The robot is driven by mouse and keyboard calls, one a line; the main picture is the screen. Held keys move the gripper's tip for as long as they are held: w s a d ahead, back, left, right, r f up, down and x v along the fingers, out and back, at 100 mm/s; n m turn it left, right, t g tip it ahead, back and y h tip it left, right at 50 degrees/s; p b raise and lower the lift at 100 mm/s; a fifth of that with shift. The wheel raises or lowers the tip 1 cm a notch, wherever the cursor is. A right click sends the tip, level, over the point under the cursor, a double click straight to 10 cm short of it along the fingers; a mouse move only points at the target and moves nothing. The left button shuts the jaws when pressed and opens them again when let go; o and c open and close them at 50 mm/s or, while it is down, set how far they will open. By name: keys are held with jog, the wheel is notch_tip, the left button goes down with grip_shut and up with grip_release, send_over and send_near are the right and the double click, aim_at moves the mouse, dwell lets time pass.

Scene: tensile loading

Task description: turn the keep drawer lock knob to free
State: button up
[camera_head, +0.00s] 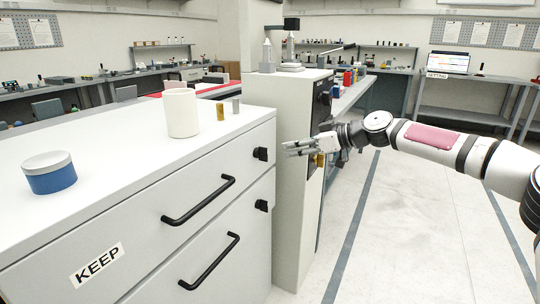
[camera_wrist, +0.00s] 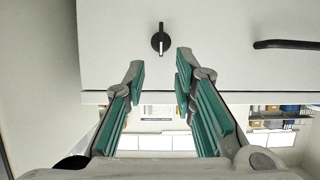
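The keep drawer is the upper drawer of the white cabinet, with a "KEEP" label (camera_head: 97,265) on its front. Its black lock knob (camera_head: 261,153) sits near the right end of the front, and it also shows in the wrist view (camera_wrist: 160,40) with a pale pointer line running vertically in that picture. My gripper (camera_head: 288,148) is level with this knob, a little out to its right in the head view. In the wrist view, the two green-padded fingers (camera_wrist: 160,68) are open and empty, with the knob beyond and between their tips, apparently untouched.
The drawer's black bar handle (camera_head: 200,200) is left of the knob. A lower drawer has its own knob (camera_head: 262,205) and handle (camera_head: 210,262). A white cup (camera_head: 181,112), a blue tin (camera_head: 50,178) and two small cylinders stand on top. A tall grey cabinet (camera_head: 297,190) stands close behind.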

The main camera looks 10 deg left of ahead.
aim_at(267, 152)
jog(key=b+x, duration=0.1)
jog(key=x, duration=0.9)
grip_shut()
